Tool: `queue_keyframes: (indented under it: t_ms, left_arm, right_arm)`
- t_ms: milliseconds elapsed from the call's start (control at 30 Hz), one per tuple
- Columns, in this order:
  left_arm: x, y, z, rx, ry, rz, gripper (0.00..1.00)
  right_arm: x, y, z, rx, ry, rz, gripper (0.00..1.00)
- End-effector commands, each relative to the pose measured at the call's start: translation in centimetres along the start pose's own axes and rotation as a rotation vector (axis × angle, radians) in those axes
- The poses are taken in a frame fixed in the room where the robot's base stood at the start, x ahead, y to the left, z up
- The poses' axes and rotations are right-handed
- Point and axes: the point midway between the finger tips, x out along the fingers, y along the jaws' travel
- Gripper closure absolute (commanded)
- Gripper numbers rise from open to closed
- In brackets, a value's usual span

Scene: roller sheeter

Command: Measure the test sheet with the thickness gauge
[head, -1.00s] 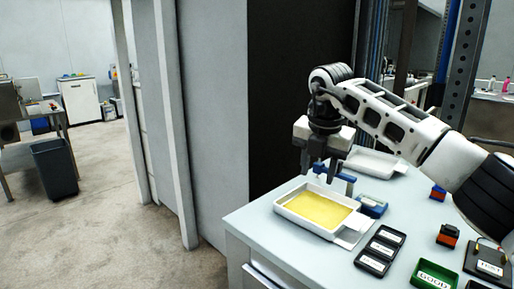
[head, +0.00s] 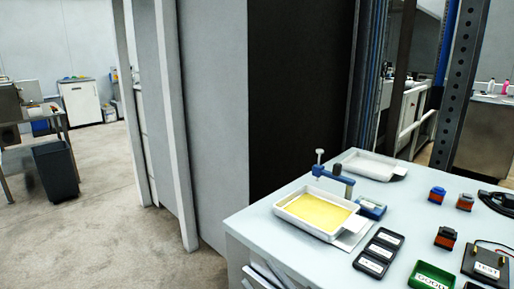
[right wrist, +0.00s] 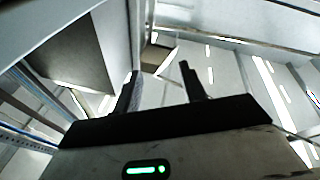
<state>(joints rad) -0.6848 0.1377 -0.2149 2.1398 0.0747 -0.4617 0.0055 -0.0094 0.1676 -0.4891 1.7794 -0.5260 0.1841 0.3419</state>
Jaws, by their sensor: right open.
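The test sheet (head: 318,212) is a flat yellow sheet lying in a shallow white tray (head: 284,213) on the pale bench. The thickness gauge (head: 340,178) is blue, with a white upright plunger at its left end and a blue base with a small display (head: 371,208) behind the tray's right end. Its arm reaches over the tray's back edge; whether the plunger tip touches the sheet is unclear. My right gripper (right wrist: 160,70) shows only in the right wrist view, open and empty, apart from sheet and gauge. My left gripper is in neither view.
An empty white tray (head: 374,164) stands at the back. Black labelled trays (head: 380,251) and a green bin marked GOOD (head: 433,277) are at the front right. Small orange-and-black blocks (head: 445,237) and a black TEST box (head: 487,263) lie farther right. A dark post stands behind the bench.

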Motion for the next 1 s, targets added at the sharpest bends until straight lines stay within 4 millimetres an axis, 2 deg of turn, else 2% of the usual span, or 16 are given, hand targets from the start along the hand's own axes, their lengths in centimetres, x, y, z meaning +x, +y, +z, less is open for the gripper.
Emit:
queue_keyframes:
  t_ms: [33,100,200,300,400,500,567,1000]
  left_arm:
    - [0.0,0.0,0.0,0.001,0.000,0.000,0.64]
    - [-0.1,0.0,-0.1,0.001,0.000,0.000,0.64]
    - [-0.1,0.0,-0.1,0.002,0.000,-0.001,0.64]
    - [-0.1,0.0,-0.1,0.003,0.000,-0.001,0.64]
    - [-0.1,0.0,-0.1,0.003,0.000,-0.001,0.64]
    - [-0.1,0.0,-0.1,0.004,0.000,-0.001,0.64]
    - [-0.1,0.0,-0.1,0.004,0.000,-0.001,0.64]
    - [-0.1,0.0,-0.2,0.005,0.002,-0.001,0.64]
  right_arm:
    - [-3.2,0.3,2.3,0.083,-0.126,0.074,0.58]
    - [-7.5,0.5,5.2,0.181,-0.301,0.155,0.58]
    - [-13.6,-0.2,8.2,0.303,-0.526,0.219,0.58]
    - [-18.6,-1.5,9.8,0.395,-0.698,0.239,0.58]
    - [-22.0,-2.6,10.3,0.458,-0.810,0.239,0.58]
    - [-23.7,-3.3,10.5,0.489,-0.868,0.234,0.58]
    - [-24.1,-3.5,10.5,0.497,-0.880,0.232,0.58]
    - [-24.1,-3.5,10.5,0.498,-0.881,0.231,0.58]
